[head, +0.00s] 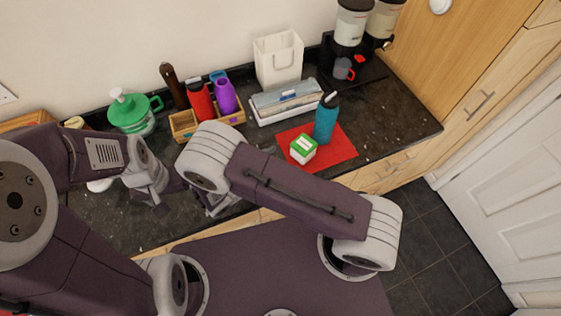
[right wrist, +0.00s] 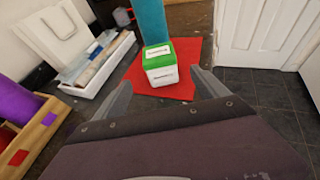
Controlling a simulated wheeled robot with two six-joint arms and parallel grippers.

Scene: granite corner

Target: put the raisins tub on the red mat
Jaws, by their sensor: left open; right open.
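The raisins tub (head: 303,150), a small white tub with a green top, stands upright on the red mat (head: 338,151). Its label is too small to read. In the right wrist view the tub (right wrist: 160,64) shows on the mat (right wrist: 187,52), beyond and between my right fingertips. My right gripper (right wrist: 160,92) is open and empty, apart from the tub. In the head view its arm partly covers it. My left gripper (head: 158,197) is open and empty over the left part of the dark counter.
A teal bottle (head: 325,121) stands on the mat right behind the tub. A white tray (head: 286,101) with boxes, a white bag (head: 278,60) and a wooden crate of bottles (head: 184,125) stand nearby. A green-lidded jug (head: 132,113) is left. Counter right of the mat (head: 392,125) is clear.

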